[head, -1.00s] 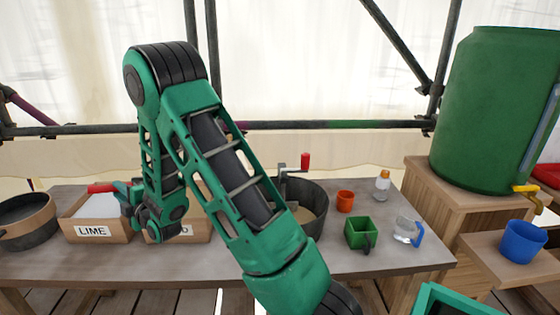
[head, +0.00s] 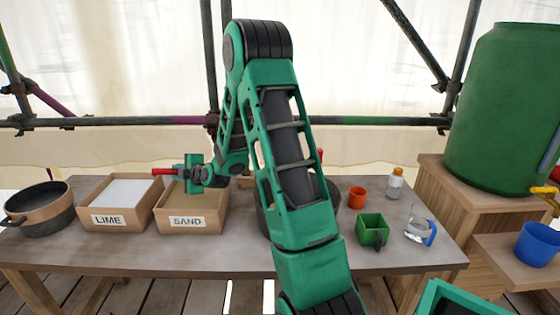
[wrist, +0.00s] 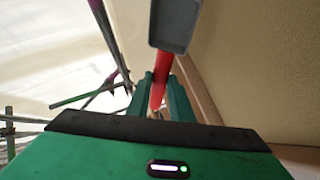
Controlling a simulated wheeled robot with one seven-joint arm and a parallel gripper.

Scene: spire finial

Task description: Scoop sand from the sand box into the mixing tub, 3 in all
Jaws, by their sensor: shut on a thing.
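My gripper (head: 192,174) is shut on the scoop's red handle (head: 164,171), over the back left part of the sand box. The handle (wrist: 160,82) and the grey scoop head (wrist: 175,24) also show in the wrist view. Whether the scoop holds sand cannot be told. The sand box (head: 187,223) is wooden, labelled SAND, with tan sand (head: 206,200) inside. The sand surface (wrist: 265,60) fills the right of the wrist view. The dark mixing tub (head: 334,200) stands right of the sand box, mostly hidden behind my arm.
The LIME box (head: 108,220) with white powder stands left of the sand box, and a dark pan (head: 40,212) further left. An orange cup (head: 356,197), a green container (head: 372,230), a clear jug (head: 418,230) and a bottle (head: 395,183) stand right of the tub.

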